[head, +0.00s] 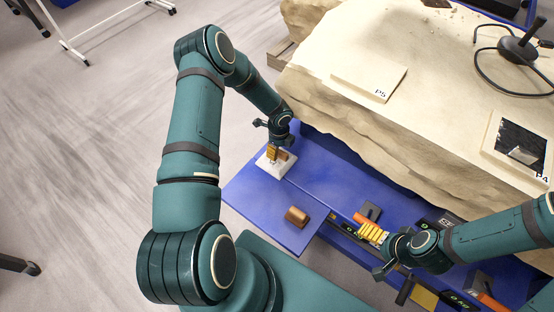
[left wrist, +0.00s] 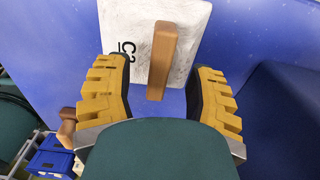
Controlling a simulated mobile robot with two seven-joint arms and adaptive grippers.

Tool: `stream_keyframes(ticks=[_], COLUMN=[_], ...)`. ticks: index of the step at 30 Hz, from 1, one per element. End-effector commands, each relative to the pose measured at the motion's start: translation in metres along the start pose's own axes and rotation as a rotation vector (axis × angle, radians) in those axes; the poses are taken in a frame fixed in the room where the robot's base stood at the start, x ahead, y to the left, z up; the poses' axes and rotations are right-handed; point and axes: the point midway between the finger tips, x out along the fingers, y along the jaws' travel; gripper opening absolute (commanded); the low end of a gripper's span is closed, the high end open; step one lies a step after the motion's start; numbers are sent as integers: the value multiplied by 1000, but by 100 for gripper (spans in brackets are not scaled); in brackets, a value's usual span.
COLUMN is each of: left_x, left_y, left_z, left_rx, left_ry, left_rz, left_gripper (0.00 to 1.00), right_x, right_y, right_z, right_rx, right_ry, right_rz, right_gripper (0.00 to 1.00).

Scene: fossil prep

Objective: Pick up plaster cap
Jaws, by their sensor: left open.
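The plaster cap (head: 264,164) is a white square slab with an upright brown wooden handle, lying on the blue work surface. In the left wrist view, the cap (left wrist: 133,20) has dark lettering that seems to read C2 or C3, and its handle (left wrist: 162,60) stands between my yellow fingers. My left gripper (head: 277,153) is open over the cap, one finger on each side of the handle with visible gaps. It also shows in the left wrist view (left wrist: 158,75). My right gripper (head: 370,232) is by an orange item; whether it grips that is unclear.
A large pale rock block (head: 330,100) rises behind the blue surface (head: 255,200), bearing a plate marked P5 (head: 368,80) and a framed piece marked P4 (head: 520,140). A brown rounded object (head: 297,215) lies nearer me. Bare blue surface lies between it and the cap.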

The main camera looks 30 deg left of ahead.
Motion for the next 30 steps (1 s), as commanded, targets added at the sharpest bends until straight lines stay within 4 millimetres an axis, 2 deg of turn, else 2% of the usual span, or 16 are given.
stream_keyframes(ticks=[1,5,13,15,18,30], left_x=[10,26,28,28,28,28], left_y=[2,1,1,1,1,1], left_z=[-1,0,0,0,0,0], left_rx=[1,-1,-1,-1,0,0], left_ry=[1,0,0,0,0,0], left_rz=[1,1,0,0,0,0], left_gripper=[55,55,54,29,0,0], right_x=[2,5,4,4,4,4], right_y=[1,2,2,2,2,2], right_z=[1,2,2,2,2,2], right_rx=[0,-1,-1,-1,-1,-1], right_ry=[-2,-4,-5,-5,-5,-5], right_rz=[0,0,0,0,0,0], right_gripper=[98,98,98,98,98,98])
